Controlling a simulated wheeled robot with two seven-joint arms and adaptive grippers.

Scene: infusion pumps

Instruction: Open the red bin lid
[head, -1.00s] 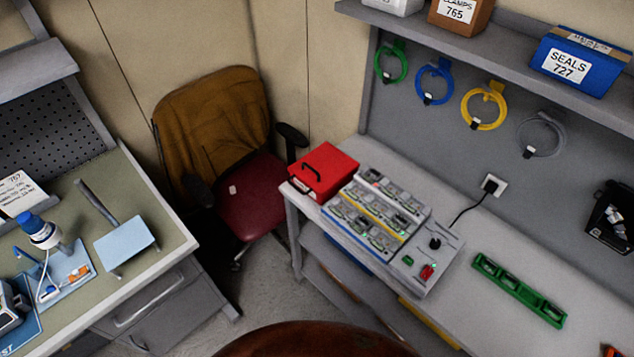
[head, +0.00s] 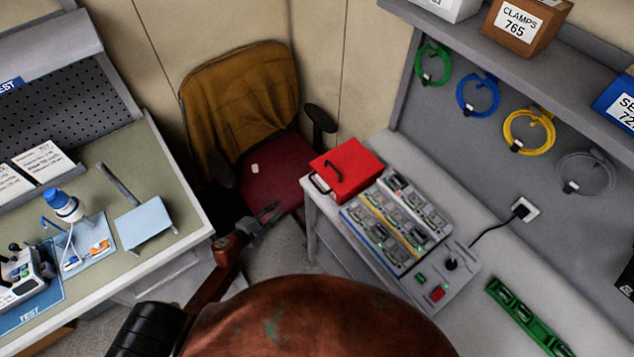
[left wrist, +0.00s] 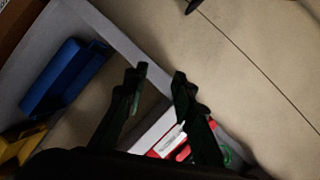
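The red bin (head: 352,166) stands at the near left end of the grey workbench, beside the pump rack. Its red lid looks shut, with a black handle on top. Another dark loop shows at its left front edge. My left gripper (head: 274,213) is left of the bin and apart from it, in front of the chair seat. In the left wrist view the two fingers of my left gripper (left wrist: 157,82) stand apart with nothing between their tips. A red and white thing shows there behind the fingers; I cannot tell whether it is the bin. My right gripper is out of view.
The chair (head: 240,110) with a brown cover stands behind my left gripper. The pump rack (head: 398,225) sits right of the bin. A green holder (head: 527,316) lies farther right. Left is a green-topped desk (head: 165,190). A blue bin (left wrist: 63,76) shows in the left wrist view.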

